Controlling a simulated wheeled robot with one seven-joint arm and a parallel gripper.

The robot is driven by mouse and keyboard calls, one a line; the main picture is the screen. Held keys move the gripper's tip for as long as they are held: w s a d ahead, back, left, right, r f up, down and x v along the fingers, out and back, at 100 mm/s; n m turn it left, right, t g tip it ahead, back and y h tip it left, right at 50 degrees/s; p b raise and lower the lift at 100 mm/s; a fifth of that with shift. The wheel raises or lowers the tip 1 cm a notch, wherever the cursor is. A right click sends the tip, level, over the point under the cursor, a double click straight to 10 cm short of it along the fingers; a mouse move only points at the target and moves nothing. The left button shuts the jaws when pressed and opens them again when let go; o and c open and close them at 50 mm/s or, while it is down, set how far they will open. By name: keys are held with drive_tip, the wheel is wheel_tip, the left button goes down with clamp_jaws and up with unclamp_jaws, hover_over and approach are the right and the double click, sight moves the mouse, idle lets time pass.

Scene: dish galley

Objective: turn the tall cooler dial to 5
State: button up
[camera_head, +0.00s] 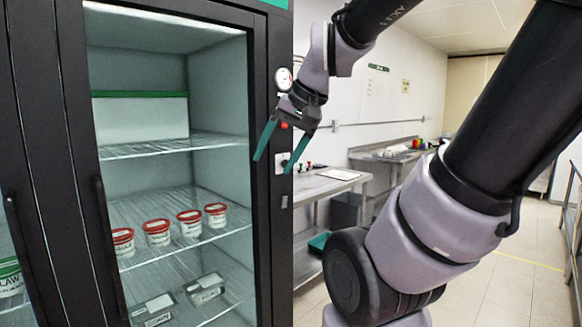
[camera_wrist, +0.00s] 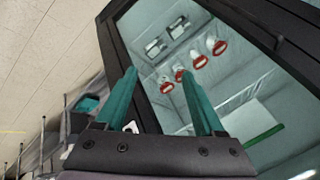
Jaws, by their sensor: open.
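The tall cooler (camera_head: 268,230) has a black frame and a glass front. On its right-hand frame sits a pale plate with a dark dial (camera_head: 281,163), partly covered by a finger; its setting cannot be read. My gripper (camera_head: 272,165) has two teal fingers spread apart with nothing between them. The fingers point down and sit in front of the dial's part of the frame; I cannot tell whether they touch it. In the wrist view, my gripper (camera_wrist: 158,73) is open before the tilted cooler (camera_wrist: 118,48), and a small white patch shows between the fingers low down.
A round gauge (camera_head: 284,79) and a red button (camera_head: 284,125) sit above the dial. Red-lidded tubs (camera_head: 157,232) stand on a shelf behind the glass. A steel table (camera_head: 330,182) stands right of the cooler. The floor at the right is clear.

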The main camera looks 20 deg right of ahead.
drive_tip(key=w+a+f+m+g+y, duration=0.1)
drive_tip(key=w+a+f+m+y, duration=0.2)
drive_tip(key=w+y, duration=0.4)
drive_tip(key=m+t+h, duration=0.4)
drive_tip(key=m+t, duration=0.8)
approach(285, 164)
drive_tip(key=d+x, duration=0.1)
drive_tip(key=x, duration=0.7)
drive_tip(key=shift+w+f, duration=0.2)
drive_tip(key=shift+w, duration=0.2)
clamp_jaws()
